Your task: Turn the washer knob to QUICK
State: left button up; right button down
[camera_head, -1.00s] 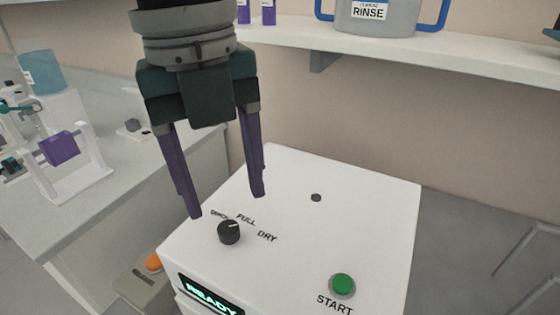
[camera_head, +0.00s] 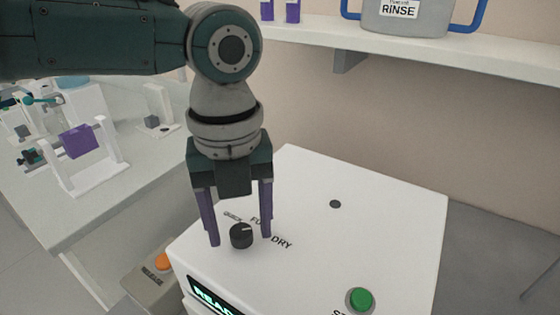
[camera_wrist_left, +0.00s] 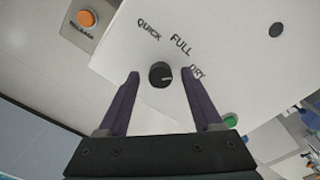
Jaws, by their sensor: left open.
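The washer (camera_head: 330,170) is a white box with a black round knob (camera_head: 241,236) on its top. The labels QUICK, FULL and DRY curve around the knob; all three read clearly in the left wrist view. A short pale mark on the knob (camera_wrist_left: 161,75) seems to face the DRY side there. My left gripper (camera_head: 241,241) is open, pointing down, with its purple fingers on either side of the knob. In the left wrist view a gap shows between the knob and each finger. My right gripper is in neither view.
An orange RELEASE button (camera_head: 163,262) is on a grey box at left. A shelf (camera_head: 400,47) with a RINSE jug (camera_head: 415,15) runs along the wall behind.

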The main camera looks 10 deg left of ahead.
pick_arm(q)
grip_shut()
dwell(0.5)
